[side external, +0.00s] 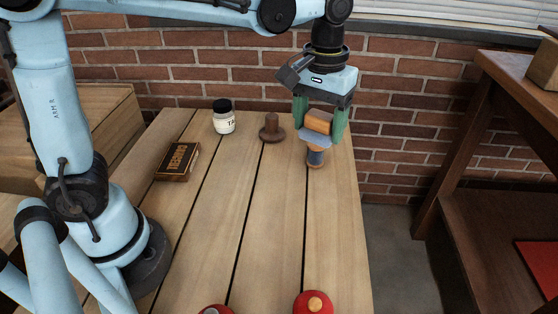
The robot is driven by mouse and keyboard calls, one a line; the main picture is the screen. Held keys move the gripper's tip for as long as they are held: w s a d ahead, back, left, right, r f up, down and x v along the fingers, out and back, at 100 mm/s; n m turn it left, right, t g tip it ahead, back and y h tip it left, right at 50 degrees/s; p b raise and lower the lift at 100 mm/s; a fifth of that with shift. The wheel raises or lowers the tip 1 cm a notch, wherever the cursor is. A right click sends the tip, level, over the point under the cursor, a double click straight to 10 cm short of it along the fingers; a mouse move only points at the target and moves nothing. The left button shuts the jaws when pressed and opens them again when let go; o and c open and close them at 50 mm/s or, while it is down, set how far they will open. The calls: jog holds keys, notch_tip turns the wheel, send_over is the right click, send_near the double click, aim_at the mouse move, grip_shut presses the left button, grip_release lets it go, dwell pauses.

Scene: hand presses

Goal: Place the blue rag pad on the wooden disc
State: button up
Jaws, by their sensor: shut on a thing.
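My gripper (320,120) is at the back right of the table, its green fingers closed around an orange-brown wooden block. A light blue pad (313,140), which looks like the blue rag pad, spreads out under this block. Just below it is a small upright piece with a dark blue middle and a tan wooden base (315,165). I cannot tell whether the pad touches it. A dark brown wooden disc with an upright knob (272,133) stands to the left of my gripper, apart from it.
A white jar with a black lid (224,122) and a dark brown box (178,161) stand to the left. Two red round things, one with a wooden knob (313,303), are at the front edge. The middle of the plank table (220,220) is clear. A brick wall is behind.

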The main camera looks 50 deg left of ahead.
jog(key=w+a+r+n, duration=0.2)
jog(key=w+a+n, duration=0.25)
jog(key=a, duration=0.75)
send_over(272, 116)
jog(key=shift+n, duration=0.45)
jog(key=f, duration=0.6)
jog(key=shift+s+d+f, duration=0.15)
jog(key=shift+d+f, duration=0.15)
jog(key=shift+a+f, duration=0.3)
jog(key=shift+f, duration=1.9)
jog(key=shift+f, duration=0.1)
jog(key=o, duration=1)
jog(key=shift+o, duration=0.2)
